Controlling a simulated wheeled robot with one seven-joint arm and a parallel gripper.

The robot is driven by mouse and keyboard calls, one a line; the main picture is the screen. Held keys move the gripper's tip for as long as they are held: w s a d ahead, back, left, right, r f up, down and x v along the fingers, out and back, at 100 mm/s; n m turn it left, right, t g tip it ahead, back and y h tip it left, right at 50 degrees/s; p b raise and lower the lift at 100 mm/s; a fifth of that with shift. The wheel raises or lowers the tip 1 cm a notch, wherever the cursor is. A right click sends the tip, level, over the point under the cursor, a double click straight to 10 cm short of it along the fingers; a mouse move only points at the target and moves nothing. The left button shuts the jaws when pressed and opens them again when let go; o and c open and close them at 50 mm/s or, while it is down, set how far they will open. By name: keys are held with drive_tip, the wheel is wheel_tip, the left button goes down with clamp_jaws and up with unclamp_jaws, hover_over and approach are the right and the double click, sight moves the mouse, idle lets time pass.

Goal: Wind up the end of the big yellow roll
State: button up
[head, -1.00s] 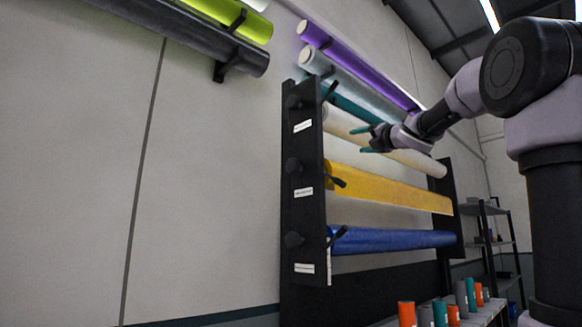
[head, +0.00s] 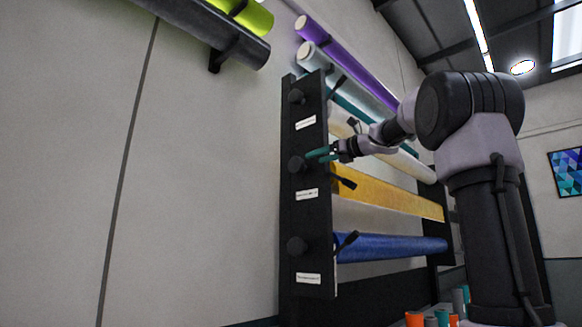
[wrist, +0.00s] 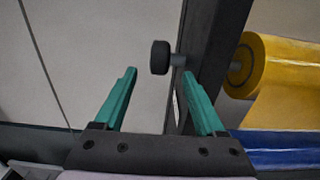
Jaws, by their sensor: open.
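The big yellow roll (head: 390,190) lies in the middle of the black rack, with a yellow sheet hanging below it. In the wrist view its end (wrist: 275,68) shows at the right, beside the rack post. A round black knob (head: 297,164) sticks out of the post's outer side at the yellow roll's level. In the wrist view this knob (wrist: 161,57) is just ahead of the gap between my fingertips. My gripper (head: 312,154) has teal fingers; in the wrist view (wrist: 159,74) they are open and empty. I cannot tell whether they touch the knob.
The black rack post (head: 311,220) carries similar knobs above and below. A blue roll (head: 395,248) lies under the yellow one and a white roll (head: 408,162) above it. Small coloured rolls (head: 414,319) stand low at the right.

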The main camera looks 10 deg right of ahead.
sight(302, 163)
drive_tip(key=x, duration=1.1)
clamp_jaws()
drive_tip(key=shift+s+d, duration=0.1)
